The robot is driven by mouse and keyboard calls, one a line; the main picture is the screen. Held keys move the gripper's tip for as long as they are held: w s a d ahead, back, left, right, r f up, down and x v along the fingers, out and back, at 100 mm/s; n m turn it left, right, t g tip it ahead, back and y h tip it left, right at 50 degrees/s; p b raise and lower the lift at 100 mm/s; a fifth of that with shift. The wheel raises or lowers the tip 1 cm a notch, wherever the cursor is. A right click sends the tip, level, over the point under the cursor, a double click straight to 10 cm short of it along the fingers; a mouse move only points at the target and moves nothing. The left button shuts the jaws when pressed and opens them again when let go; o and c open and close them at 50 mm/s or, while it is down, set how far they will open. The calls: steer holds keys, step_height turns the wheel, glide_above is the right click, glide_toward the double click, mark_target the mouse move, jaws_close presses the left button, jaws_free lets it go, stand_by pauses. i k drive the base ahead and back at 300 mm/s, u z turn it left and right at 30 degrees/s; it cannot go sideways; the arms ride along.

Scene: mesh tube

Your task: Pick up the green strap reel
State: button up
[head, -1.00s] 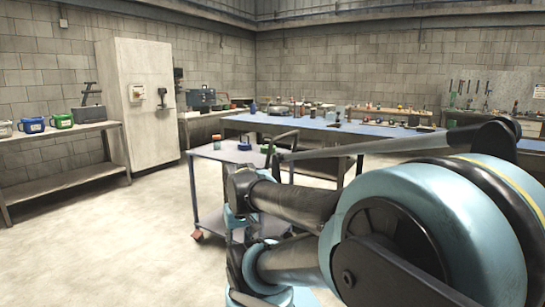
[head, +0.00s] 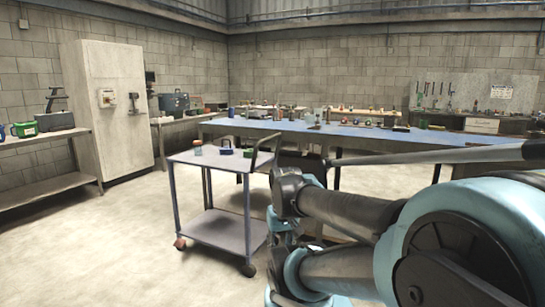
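A green boxy item with a pale label (head: 23,130) stands on the left bench, near the picture's left edge. A smaller green item (head: 248,153) lies on the top shelf of the cart, by its right side. Both are too small to tell which is a strap reel. My arm fills the lower right. No gripper fingers can be made out in the head view.
The cart (head: 210,160) stands mid-floor, with a small jar (head: 198,148) and a blue item (head: 226,150) on top. A long blue-topped table (head: 360,133) is behind it. A tall cabinet (head: 107,100) stands at left. The floor at front left is clear.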

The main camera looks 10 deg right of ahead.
mark_target(248, 152)
steer(key=z, duration=0.05)
steer(key=i, duration=1)
